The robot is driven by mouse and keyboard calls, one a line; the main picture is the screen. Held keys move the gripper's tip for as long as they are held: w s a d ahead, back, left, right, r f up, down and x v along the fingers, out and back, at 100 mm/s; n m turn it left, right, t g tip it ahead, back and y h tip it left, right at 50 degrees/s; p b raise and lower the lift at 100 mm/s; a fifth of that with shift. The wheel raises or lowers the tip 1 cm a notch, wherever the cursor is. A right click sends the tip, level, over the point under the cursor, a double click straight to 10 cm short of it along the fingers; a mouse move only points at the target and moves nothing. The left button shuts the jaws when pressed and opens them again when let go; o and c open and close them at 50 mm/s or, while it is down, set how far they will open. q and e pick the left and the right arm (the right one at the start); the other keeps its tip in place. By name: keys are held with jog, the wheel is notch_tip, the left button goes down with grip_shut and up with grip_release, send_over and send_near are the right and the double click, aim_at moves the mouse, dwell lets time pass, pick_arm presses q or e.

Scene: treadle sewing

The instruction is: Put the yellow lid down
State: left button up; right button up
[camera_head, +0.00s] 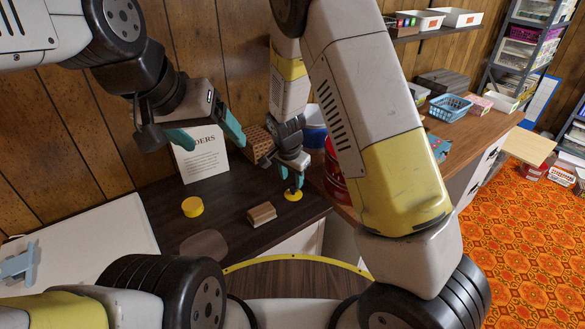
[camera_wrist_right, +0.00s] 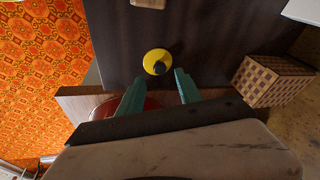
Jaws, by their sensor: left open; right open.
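The yellow lid (camera_head: 293,196), a round disc with a dark knob, lies flat on the dark tabletop near its right edge. It also shows in the right wrist view (camera_wrist_right: 150,59), just beyond the fingertips. My right gripper (camera_head: 291,182) is open above the lid. Its two teal fingers (camera_wrist_right: 159,76) are spread apart with nothing held between them; I cannot tell whether they touch the lid. My left gripper (camera_head: 218,146) is open and empty, raised in front of the white sign at the left.
A yellow round tin (camera_head: 192,207), a wooden block (camera_head: 261,214) and a flat brown piece (camera_head: 204,246) lie on the dark table (camera_head: 235,192). A checkered box (camera_head: 257,143) stands behind. A red container (camera_head: 334,178) stands close to the right of the lid.

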jog(key=s+d+r+n+y, duration=0.1)
jog(key=s+d+r, duration=0.15)
jog(key=r, duration=0.55)
jog(key=s+d+r+y, duration=0.1)
jog(key=s+d+r, duration=0.15)
jog(key=r, duration=0.45)
jog(key=s+d+r+n+t, duration=0.1)
jog(key=s+d+r+n, duration=0.2)
jog(key=s+d+r, duration=0.2)
jog(key=s+d+r+n+t, duration=0.1)
jog(key=s+d+r+n, duration=0.2)
jog(key=s+r, duration=0.6)
jog(key=s+d, duration=0.1)
jog(key=s, duration=0.4)
jog(key=shift+s+d+r+n+t+y, duration=0.15)
jog(key=shift+d+r+n+t+y, duration=0.05)
jog(key=shift+d+n+t+y, duration=0.2)
